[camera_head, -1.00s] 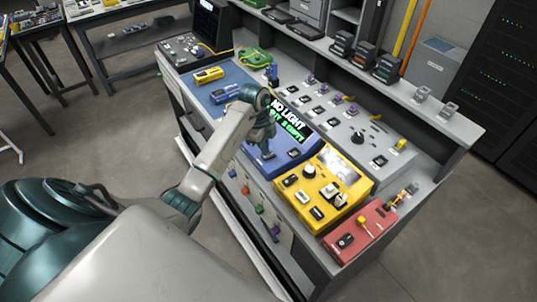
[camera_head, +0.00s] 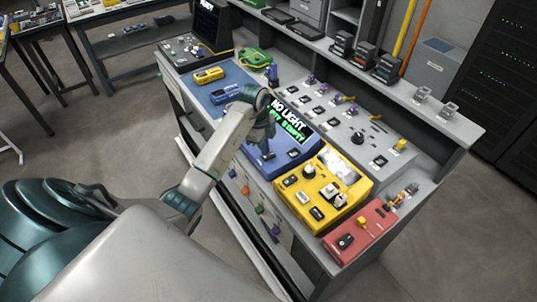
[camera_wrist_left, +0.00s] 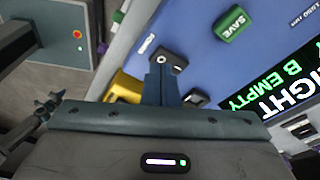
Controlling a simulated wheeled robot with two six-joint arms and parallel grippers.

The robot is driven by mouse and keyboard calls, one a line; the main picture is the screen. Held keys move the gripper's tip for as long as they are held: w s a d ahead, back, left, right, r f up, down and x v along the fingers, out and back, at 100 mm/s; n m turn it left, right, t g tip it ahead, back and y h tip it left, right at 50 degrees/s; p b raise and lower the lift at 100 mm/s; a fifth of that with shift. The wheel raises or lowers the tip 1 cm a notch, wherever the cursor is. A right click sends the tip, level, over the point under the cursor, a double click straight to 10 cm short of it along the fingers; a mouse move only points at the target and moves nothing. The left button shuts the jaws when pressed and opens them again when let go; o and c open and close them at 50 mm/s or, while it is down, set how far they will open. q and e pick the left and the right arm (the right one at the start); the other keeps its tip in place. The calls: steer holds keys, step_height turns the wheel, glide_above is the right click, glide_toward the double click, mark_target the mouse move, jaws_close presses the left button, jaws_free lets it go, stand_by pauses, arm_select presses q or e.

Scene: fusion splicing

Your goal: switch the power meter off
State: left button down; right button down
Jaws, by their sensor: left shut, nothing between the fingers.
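The blue bench unit (camera_head: 283,162), with a lit screen (camera_head: 288,121) reading "NO LIGHT" and "B EMPTY", looks like the power meter. In the left wrist view its blue face (camera_wrist_left: 205,65) has a green SAVE button (camera_wrist_left: 230,24), a "1550 nm" marking and a small dark control (camera_wrist_left: 177,55) beside a white label. My left gripper (camera_head: 267,153) is shut and empty over the front part of this unit. In the left wrist view its fingertips (camera_wrist_left: 161,62) are at the dark control and partly cover it; I cannot tell whether they touch. My right gripper is not in view.
A yellow unit (camera_head: 326,163) with a knob and switches sits right beside the blue one. A red box (camera_head: 345,243) is at the near right end. A grey panel with a black knob (camera_head: 357,137) lies behind. Smaller yellow (camera_head: 209,75) and blue devices lie to the left.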

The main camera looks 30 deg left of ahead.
mark_target(264, 157)
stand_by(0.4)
arm_select(q)
steer(key=shift+f+b, duration=0.55)
steer(key=shift+f, duration=0.4)
stand_by(0.4)
steer(key=shift+r, duration=0.2)
step_height(264, 157, up, 7)
steer(key=p, duration=0.6)
steer(key=shift+f, duration=0.1)
stand_by(0.4)
